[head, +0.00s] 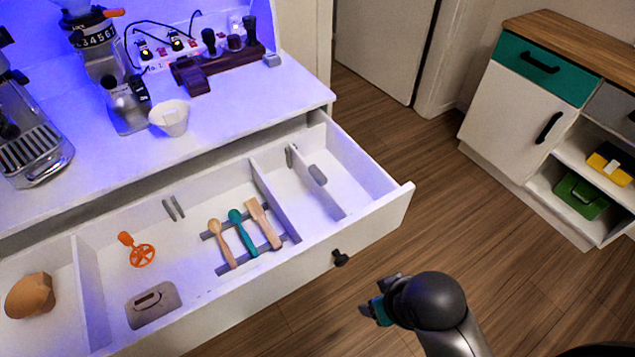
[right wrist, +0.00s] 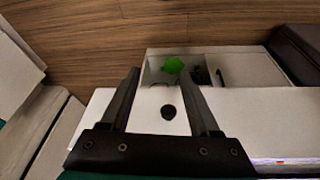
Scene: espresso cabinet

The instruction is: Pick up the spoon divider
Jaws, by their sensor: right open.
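In the head view, an open white drawer (head: 372,218) holds three utensils side by side: a wooden spoon (head: 222,243), a teal spoon (head: 243,232) and a wooden spatula (head: 264,224). They lie across grey slotted strips (head: 222,268); I cannot tell whether these strips are the spoon divider. A short panel with a grey grip (head: 318,174) stands in the right compartment. My right gripper (head: 372,309) is open and empty, outside the drawer front, right of its black knob (head: 340,258). In the right wrist view, the open fingers (right wrist: 168,85) frame the knob (right wrist: 168,111). My left gripper is out of view.
The drawer also holds an orange tool (head: 140,252), a grey plate (head: 152,305) and a brown object (head: 30,296). The counter above carries a white cup (head: 170,117) and a grinder (head: 115,75). Bare floor lies between the drawer and a cabinet (head: 512,112).

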